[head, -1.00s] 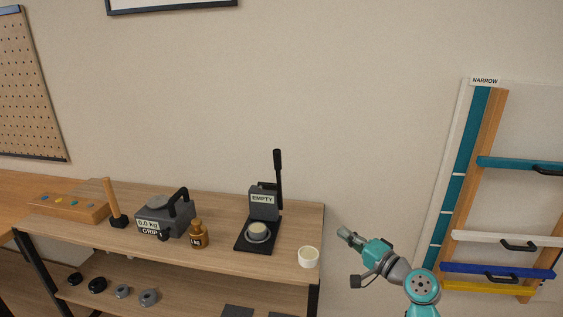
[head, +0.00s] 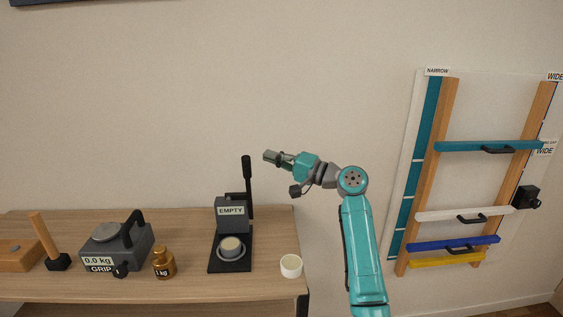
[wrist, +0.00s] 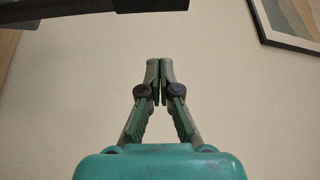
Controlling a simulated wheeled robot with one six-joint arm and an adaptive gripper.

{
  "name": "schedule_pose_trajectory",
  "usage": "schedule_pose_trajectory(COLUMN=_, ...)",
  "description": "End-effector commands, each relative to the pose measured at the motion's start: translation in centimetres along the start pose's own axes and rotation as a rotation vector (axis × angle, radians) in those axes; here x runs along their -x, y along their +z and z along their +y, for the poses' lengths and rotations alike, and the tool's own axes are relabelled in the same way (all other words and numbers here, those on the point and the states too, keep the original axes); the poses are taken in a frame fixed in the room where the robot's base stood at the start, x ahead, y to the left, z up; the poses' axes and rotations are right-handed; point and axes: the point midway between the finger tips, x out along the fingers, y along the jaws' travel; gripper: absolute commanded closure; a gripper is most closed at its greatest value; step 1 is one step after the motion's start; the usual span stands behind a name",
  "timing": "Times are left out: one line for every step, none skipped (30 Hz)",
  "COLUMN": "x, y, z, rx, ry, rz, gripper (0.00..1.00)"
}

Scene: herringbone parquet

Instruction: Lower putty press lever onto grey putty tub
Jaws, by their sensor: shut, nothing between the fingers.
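The putty press (head: 232,218) stands on the wooden bench, with a dark body labelled EMPTY and a black base. Its lever (head: 247,182) stands upright with a black grip at the top. A round grey tub with pale contents (head: 231,247) sits on the press base, below the body. My gripper (head: 268,156) is shut and empty, just right of the lever's top in the head view; the depth gap cannot be told. In the wrist view my gripper's fingertips (wrist: 160,62) meet against the plain wall. A black bar (wrist: 100,8), possibly the lever, crosses the top of that view.
A cream cup (head: 291,266) stands near the bench's right end. Left of the press are a brass 1 kg weight (head: 164,263), a grey grip gauge (head: 116,249) and a mallet (head: 48,243). A rack with coloured bars (head: 470,215) hangs on the right wall.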

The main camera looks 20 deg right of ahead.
Motion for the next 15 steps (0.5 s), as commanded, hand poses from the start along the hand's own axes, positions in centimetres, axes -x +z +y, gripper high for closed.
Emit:
schedule_pose_trajectory(x=-1.0, y=0.1, z=-0.1, rx=-0.001, ry=-0.001, rz=-0.003, gripper=1.00)
schedule_pose_trajectory(x=-1.4, y=0.0, z=-0.1, rx=-0.001, ry=-0.001, rz=-0.002, gripper=1.00)
schedule_pose_trajectory(x=-2.0, y=0.0, z=-0.1, rx=-0.001, ry=-0.001, rz=-0.001, gripper=1.00)
schedule_pose_trajectory(x=-2.4, y=0.1, z=0.0, rx=-0.002, ry=-0.001, rz=-0.001, gripper=1.00)
schedule_pose_trajectory(x=-2.8, y=0.1, z=0.0, rx=-0.001, ry=-0.001, rz=-0.002, gripper=1.00)
schedule_pose_trajectory(x=-3.3, y=0.1, z=-0.1, rx=-0.001, ry=-0.001, rz=-0.002, gripper=1.00)
schedule_pose_trajectory(x=-3.7, y=0.0, z=-0.1, rx=0.000, ry=0.000, rz=-0.002, gripper=1.00)
schedule_pose_trajectory(x=-4.1, y=0.0, z=-0.1, rx=0.000, ry=0.000, rz=-0.001, gripper=1.00)
schedule_pose_trajectory(x=-4.6, y=0.0, z=0.0, rx=0.000, ry=0.000, rz=0.000, gripper=1.00)
schedule_pose_trajectory(x=-4.7, y=0.2, z=0.0, rx=0.000, ry=0.000, rz=0.000, gripper=1.00)
schedule_pose_trajectory(x=-4.4, y=0.6, z=0.1, rx=0.000, ry=0.000, rz=0.000, gripper=1.00)
schedule_pose_trajectory(x=-4.2, y=1.1, z=0.1, rx=0.000, ry=0.000, rz=0.000, gripper=1.00)
schedule_pose_trajectory(x=-4.1, y=1.4, z=0.1, rx=0.000, ry=0.000, rz=0.000, gripper=1.00)
schedule_pose_trajectory(x=-4.0, y=1.6, z=0.1, rx=0.000, ry=0.000, rz=0.000, gripper=1.00)
schedule_pose_trajectory(x=-3.8, y=2.0, z=0.0, rx=0.001, ry=-0.001, rz=0.000, gripper=1.00)
